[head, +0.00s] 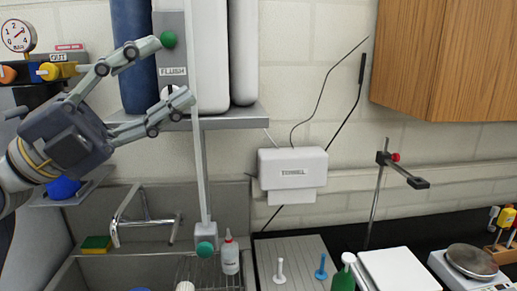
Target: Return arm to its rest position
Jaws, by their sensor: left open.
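My left gripper (172,72) comes in from the left at upper left. Its two grey fingers are spread wide, with nothing between them that I can see it holding. The upper fingertip is close to a green ball knob (169,39) by the FLUSH panel (172,72); I cannot tell whether they touch. The lower finger lies in front of the panel's lower part. My left arm (18,170) shows at the left edge. My right gripper is not in view.
A pale vertical rod (201,170) with a green ball (205,249) hangs right of the gripper. A grey shelf (235,117) carries tall cylinders. Below are a sink with a faucet (145,221) and a squeeze bottle (230,254). A gauge (17,35) is upper left.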

